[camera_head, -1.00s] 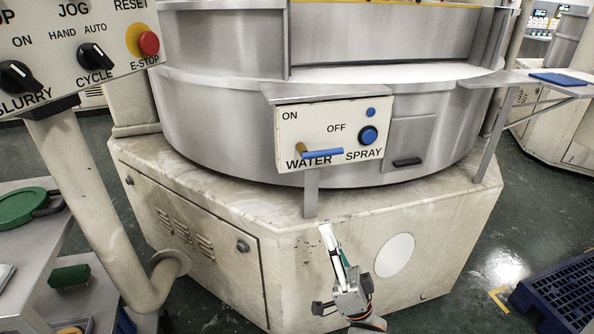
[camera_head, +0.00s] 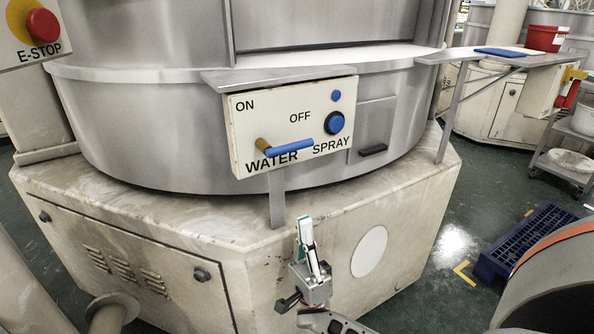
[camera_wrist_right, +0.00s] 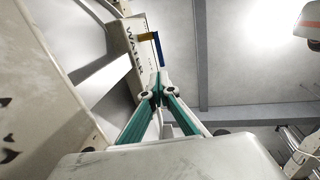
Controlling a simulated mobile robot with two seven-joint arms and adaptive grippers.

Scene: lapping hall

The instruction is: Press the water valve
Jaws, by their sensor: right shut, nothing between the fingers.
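The water valve (camera_head: 285,147) is a blue lever on a brass stem, on a cream panel (camera_head: 240,120) marked ON, OFF, WATER and SPRAY. The lever lies roughly level, pointing right, towards OFF. My right gripper (camera_head: 306,222) is shut and empty, pointing up, below the panel and apart from the lever. In the right wrist view, the shut fingertips (camera_wrist_right: 158,76) point up towards the blue lever (camera_wrist_right: 158,48), which appears just beyond them. My left gripper is not in view.
A blue SPRAY knob (camera_head: 335,123) sits right of the lever. A metal shelf (camera_head: 280,77) overhangs the panel, and a post (camera_head: 277,195) supports it below. The red E-STOP button (camera_head: 42,25) is at the upper left. A blue pallet (camera_head: 525,240) lies on the floor at right.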

